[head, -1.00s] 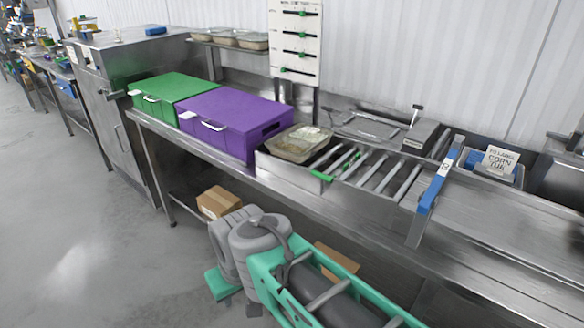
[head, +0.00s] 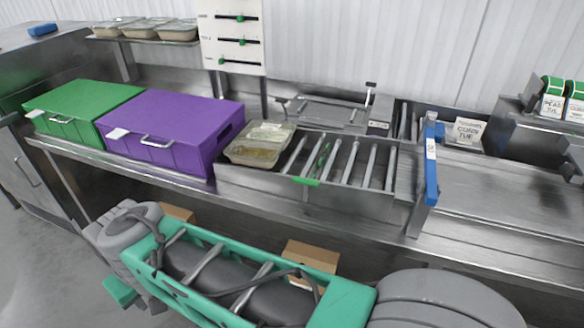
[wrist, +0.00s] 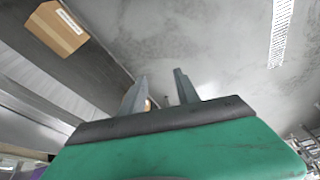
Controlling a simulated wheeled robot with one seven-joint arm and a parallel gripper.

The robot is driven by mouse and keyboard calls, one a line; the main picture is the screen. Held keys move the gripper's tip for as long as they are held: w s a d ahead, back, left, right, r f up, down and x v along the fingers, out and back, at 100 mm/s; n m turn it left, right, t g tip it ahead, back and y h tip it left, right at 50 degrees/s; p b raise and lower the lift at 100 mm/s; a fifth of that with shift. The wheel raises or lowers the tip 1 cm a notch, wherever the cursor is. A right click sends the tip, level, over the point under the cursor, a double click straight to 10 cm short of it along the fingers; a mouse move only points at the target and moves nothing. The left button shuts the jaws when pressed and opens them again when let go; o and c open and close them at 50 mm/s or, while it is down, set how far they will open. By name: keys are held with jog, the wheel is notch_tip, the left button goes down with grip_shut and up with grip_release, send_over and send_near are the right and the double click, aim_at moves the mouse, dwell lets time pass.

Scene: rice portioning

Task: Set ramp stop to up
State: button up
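The roller ramp (head: 226,180) is a metal frame with several bare rollers, set into the steel counter. A green handle (head: 306,181) sticks out at its front edge, and a thin green bar (head: 322,158) lies among the rollers; this looks like the ramp stop. I cannot tell clearly whether it is up or down. A lidded food tray (head: 261,144) rests at the ramp's left end. My gripper (wrist: 160,73) shows in the wrist view with its two fingers apart and nothing between them. It points at the grey floor, away from the ramp.
A purple box (head: 170,130) and a green box (head: 80,108) stand left of the ramp. A blue upright bar (head: 431,170) stands at its right. A slider board (head: 232,35) hangs behind. A cardboard box (wrist: 58,28) lies low under the counter.

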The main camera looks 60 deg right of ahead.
jog(key=w+d+r+m+h+p, duration=0.1)
jog(key=w+d+r+m+p, duration=0.1)
jog(key=w+d+r+m, duration=0.3)
jog(key=m+g+h+p, duration=0.2)
jog(key=m+g+p, duration=0.5)
jog(key=m, duration=2)
send_near(305, 180)
jog(key=shift+m+y, duration=0.3)
jog(key=shift+m, duration=0.3)
jog(key=x, duration=0.7)
jog(key=shift+s+d+f+b, duration=0.1)
jog(key=shift+d+f+b, duration=0.15)
jog(key=shift+d+b, duration=0.15)
jog(key=shift+f, duration=0.3)
jog(key=shift+c, duration=0.4)
